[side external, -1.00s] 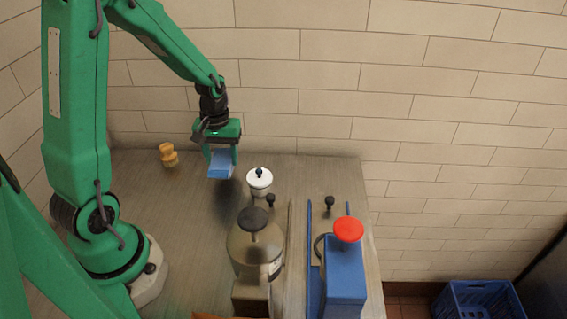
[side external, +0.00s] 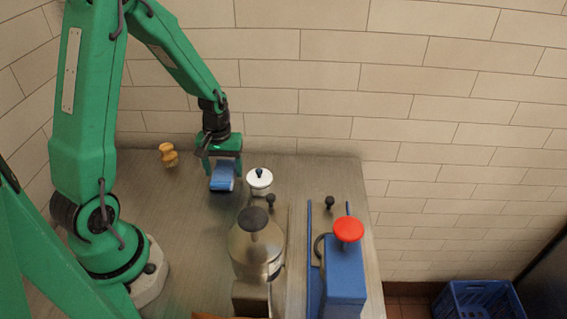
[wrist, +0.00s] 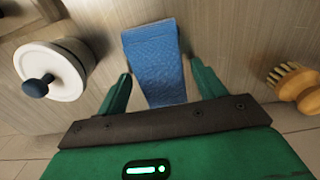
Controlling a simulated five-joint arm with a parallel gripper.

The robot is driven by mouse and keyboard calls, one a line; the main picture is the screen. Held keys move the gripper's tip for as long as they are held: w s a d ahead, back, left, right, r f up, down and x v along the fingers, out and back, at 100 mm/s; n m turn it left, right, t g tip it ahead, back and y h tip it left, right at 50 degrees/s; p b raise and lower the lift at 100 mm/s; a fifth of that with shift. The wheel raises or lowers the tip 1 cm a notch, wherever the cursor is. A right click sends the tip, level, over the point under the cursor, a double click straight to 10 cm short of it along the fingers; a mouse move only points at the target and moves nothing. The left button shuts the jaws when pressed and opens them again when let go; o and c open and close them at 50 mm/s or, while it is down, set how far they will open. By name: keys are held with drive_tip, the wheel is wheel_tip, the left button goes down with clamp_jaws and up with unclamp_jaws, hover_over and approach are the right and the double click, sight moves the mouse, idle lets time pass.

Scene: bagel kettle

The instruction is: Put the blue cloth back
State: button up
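The blue cloth (side external: 222,184) is a folded pad that appears to lie on the grey worktop, left of the white lidded pot. In the wrist view the cloth (wrist: 156,62) sits between the two green fingers. My gripper (side external: 223,174) is directly above the cloth, its fingers spread either side. In the wrist view my gripper (wrist: 160,72) shows narrow gaps between its fingers and the cloth edges, so it is open. The cloth's underside is hidden.
The white pot (side external: 260,180) with a dark knob stands close right. A wooden brush (side external: 168,154) is to the left. A steel kettle (side external: 256,246) and a blue device with a red knob (side external: 345,265) stand nearer the front. The worktop's middle left is clear.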

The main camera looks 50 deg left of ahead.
sight(224, 172)
drive_tip(key=shift+o, duration=0.2)
wheel_tip(224, 172, up, 12)
drive_tip(key=shift+r, duration=0.2)
idle(0.8)
idle(0.5)
drive_tip(key=s+d+r+m+t, duration=0.5)
drive_tip(key=s+d+r+m, duration=0.4)
drive_tip(key=s+d+r, duration=0.1)
drive_tip(key=shift+s+d+r+t, duration=0.2)
drive_tip(key=shift+d+r+t, duration=0.1)
drive_tip(key=shift+d+r, duration=0.55)
